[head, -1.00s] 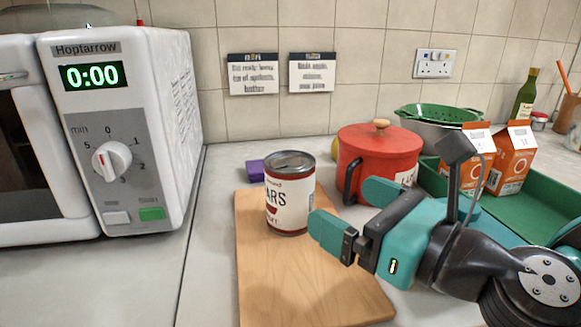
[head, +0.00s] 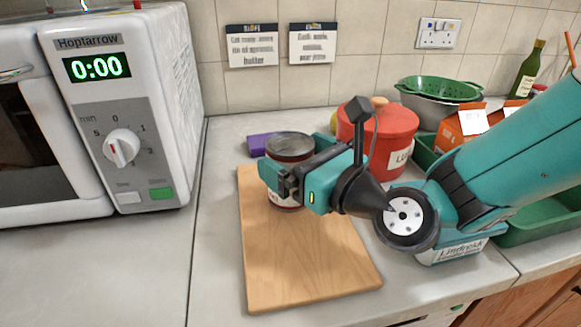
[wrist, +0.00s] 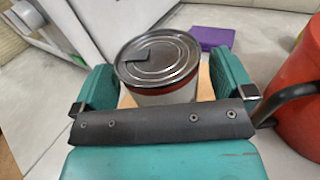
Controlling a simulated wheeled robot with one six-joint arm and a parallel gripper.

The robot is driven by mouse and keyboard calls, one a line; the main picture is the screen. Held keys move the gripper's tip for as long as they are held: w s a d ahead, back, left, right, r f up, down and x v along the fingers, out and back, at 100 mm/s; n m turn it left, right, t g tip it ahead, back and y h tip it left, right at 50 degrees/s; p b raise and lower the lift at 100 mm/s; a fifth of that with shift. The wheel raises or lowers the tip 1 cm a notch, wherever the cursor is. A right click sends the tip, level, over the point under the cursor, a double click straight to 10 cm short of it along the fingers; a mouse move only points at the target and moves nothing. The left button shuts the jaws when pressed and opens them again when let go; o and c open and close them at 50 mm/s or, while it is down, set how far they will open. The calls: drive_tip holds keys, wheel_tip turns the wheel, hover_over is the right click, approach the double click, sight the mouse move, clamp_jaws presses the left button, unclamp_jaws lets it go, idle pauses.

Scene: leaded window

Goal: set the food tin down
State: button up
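The food tin (head: 289,147) stands upright at the far end of the wooden board (head: 300,255). It has a dark metal lid and a white and red label, mostly hidden behind my gripper in the head view. My gripper (head: 295,158) is low over the board, with one finger on each side of the tin. In the wrist view the tin (wrist: 160,62) sits between the two teal fingers of my gripper (wrist: 165,85). A strip of board shows between the tin and the right finger, so the fingers look open around it.
A red pot (head: 395,130) stands close right of the tin. A purple block (head: 258,145) lies behind it. The microwave (head: 165,100) is to the left. Orange cartons (head: 463,128), a green tray (head: 540,218) and a colander (head: 440,92) are to the right. The board's near half is clear.

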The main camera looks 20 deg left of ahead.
drive_tip(key=c, duration=1.2)
wheel_tip(320, 180, up, 21)
drive_tip(key=p, duration=0.9)
drive_tip(key=shift+w+d, duration=0.1)
drive_tip(key=shift+d, duration=0.05)
drive_tip(key=shift+c, duration=0.2)
